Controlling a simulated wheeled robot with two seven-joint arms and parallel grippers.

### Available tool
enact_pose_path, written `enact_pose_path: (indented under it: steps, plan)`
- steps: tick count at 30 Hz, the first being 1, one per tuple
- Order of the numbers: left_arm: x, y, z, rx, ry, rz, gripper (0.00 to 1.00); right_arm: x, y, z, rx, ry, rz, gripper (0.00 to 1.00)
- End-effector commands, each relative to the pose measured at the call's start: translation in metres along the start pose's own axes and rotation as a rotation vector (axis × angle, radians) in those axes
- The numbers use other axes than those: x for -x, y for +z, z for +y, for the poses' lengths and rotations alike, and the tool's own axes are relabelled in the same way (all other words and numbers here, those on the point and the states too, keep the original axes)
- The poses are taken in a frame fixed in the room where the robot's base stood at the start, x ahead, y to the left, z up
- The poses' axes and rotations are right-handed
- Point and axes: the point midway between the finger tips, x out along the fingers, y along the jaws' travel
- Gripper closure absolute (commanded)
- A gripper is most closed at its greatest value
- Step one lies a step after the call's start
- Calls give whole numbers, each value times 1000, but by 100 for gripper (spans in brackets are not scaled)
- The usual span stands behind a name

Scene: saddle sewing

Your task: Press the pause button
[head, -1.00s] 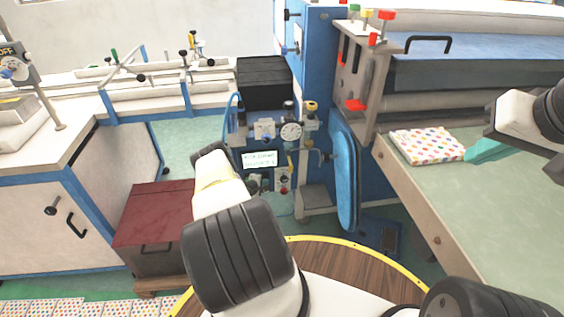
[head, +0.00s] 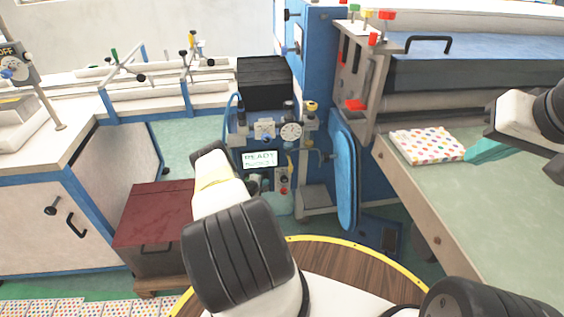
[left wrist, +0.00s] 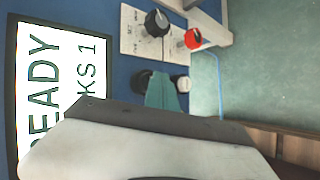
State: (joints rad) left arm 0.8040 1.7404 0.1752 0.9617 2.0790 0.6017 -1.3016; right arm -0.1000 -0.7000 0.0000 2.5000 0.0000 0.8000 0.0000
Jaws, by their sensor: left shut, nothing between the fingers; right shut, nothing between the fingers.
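The control panel (head: 268,140) on the blue machine has a lit screen (head: 260,159) reading READY. In the left wrist view the screen (left wrist: 45,75) is turned sideways, with a second line partly hidden. My left gripper (left wrist: 162,90) is shut and empty, its teal fingertips over the panel between a dark round control (left wrist: 141,79) and a small pale button (left wrist: 183,84). I cannot tell whether they touch either. No label says pause. A black knob (left wrist: 157,22) and red button (left wrist: 193,38) sit alongside. My right gripper (head: 488,150) is shut and empty beside the dotted cloth.
The dotted cloth (head: 427,145) lies on the green-topped table (head: 480,200) at right. A blue padded panel (head: 345,180) stands right of the controls. A dark red box (head: 153,218) is at left. A round wooden top (head: 340,265) with a yellow rim is in front.

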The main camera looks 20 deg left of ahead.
Motion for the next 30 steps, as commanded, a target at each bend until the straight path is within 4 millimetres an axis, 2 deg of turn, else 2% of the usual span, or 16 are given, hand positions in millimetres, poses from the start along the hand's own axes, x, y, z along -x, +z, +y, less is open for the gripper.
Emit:
enact_pose_path:
  steps: [6, 18, 30]
  plan:
    - [7, 5, -4, 1, 0, 1, 100, 0, 0, 0, 0, 0, 0, 100]
    - [10, 7, -7, 2, -1, 0, 100, 0, 0, 0, 0, 0, 0, 100]
    - [36, 26, -26, 1, -1, -2, 100, 0, 0, 0, 0, 0, 0, 100]
